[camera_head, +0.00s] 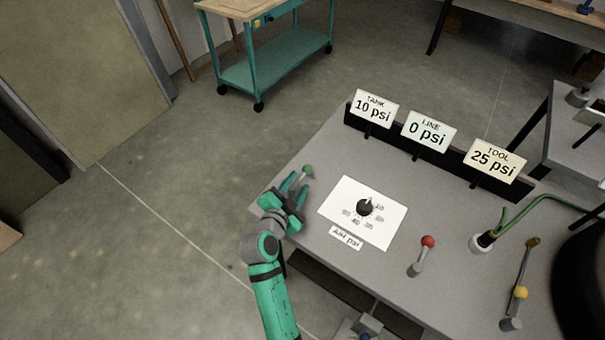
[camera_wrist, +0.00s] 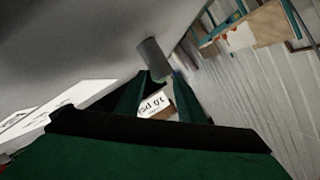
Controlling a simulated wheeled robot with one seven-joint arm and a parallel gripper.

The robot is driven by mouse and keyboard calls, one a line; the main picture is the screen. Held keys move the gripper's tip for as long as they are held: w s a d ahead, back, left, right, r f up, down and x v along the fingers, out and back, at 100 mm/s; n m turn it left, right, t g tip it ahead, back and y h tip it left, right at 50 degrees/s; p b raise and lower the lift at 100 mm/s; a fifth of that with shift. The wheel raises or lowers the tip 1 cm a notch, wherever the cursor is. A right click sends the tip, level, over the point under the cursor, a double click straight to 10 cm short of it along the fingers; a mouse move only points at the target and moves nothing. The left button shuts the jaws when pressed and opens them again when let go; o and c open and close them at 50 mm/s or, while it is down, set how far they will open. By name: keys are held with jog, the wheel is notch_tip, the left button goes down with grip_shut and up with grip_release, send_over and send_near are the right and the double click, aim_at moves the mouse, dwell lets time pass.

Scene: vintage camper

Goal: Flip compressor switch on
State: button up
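A small lever with a green knob (camera_head: 308,170) stands at the left edge of the grey console (camera_head: 325,160). No label shows on it, so I cannot tell for certain that it is the compressor switch. My gripper (camera_head: 298,181) is open right beside this lever, its fingers pointing toward it. I cannot tell whether they touch. In the wrist view a grey cylinder (camera_wrist: 154,58) stands just beyond my fingertips (camera_wrist: 163,82); it looks like the lever's base. Other levers have a red knob (camera_head: 428,241) and a yellow knob (camera_head: 520,293).
A dial plate (camera_head: 338,205) with a black knob (camera_head: 364,207) lies right of my gripper. Signs at the back read tank 10 psi (camera_head: 374,107), line 0 psi (camera_head: 429,131) and tool 25 psi (camera_head: 495,160). A green hose (camera_head: 540,199) runs at right. Floor left of the console is clear.

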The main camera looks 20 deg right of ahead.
aim_at(301, 178)
jog(key=shift+x, duration=2.75)
grip_shut()
